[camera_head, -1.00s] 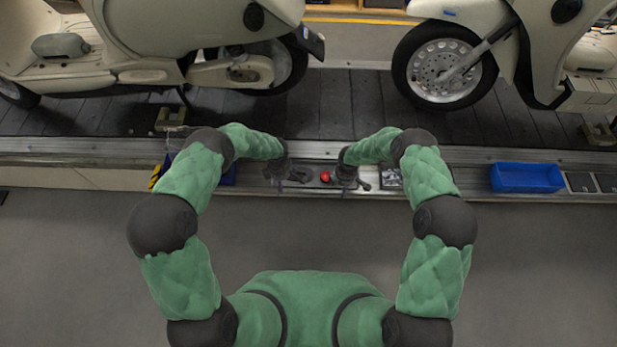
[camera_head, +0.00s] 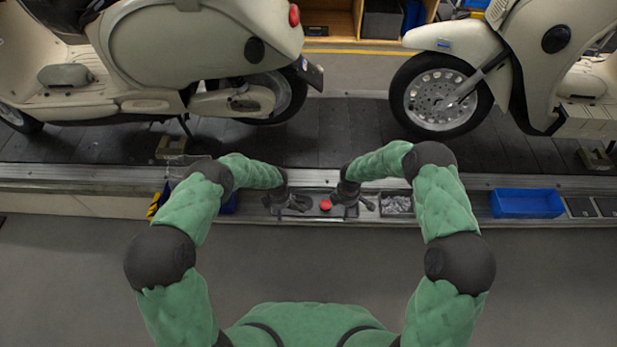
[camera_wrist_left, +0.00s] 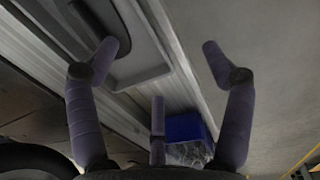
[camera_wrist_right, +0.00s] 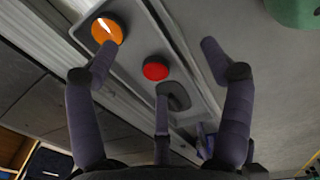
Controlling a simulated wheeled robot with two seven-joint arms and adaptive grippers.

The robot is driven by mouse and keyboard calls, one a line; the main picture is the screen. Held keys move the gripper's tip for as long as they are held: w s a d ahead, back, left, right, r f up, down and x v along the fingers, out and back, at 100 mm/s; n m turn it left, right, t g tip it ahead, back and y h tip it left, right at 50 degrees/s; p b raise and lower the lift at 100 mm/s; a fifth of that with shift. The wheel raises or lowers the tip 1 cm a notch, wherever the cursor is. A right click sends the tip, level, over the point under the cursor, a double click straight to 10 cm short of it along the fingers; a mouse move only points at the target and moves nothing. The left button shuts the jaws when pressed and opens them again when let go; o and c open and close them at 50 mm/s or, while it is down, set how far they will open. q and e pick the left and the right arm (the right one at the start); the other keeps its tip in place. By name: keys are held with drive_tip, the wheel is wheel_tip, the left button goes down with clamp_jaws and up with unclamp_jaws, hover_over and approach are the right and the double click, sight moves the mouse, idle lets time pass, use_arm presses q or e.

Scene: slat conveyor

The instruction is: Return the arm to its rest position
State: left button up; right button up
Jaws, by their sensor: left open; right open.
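My left gripper (camera_head: 287,204) hangs over the rail at the conveyor's near edge, left of a red button (camera_head: 325,205). In the left wrist view, its fingers (camera_wrist_left: 161,50) are spread with nothing between them, above a grey tray with a dark handle-like part (camera_wrist_left: 95,22). My right gripper (camera_head: 352,199) is just right of the red button. In the right wrist view, its fingers (camera_wrist_right: 157,50) are apart and empty. The red button (camera_wrist_right: 155,68) shows between them, with an orange lit button (camera_wrist_right: 107,28) beside the left finger. Whether either gripper touches the panel is unclear.
Two cream scooters stand on the slat conveyor: one at left (camera_head: 200,45), one at right (camera_head: 520,50). A blue bin (camera_head: 527,203) sits on the rail at right. A parts tray (camera_head: 397,204) lies right of my right gripper. The floor (camera_head: 70,270) in front is clear.

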use_arm(q)
drive_tip(key=shift+s, duration=0.1)
use_arm(e)
drive_tip(key=shift+s, duration=0.1)
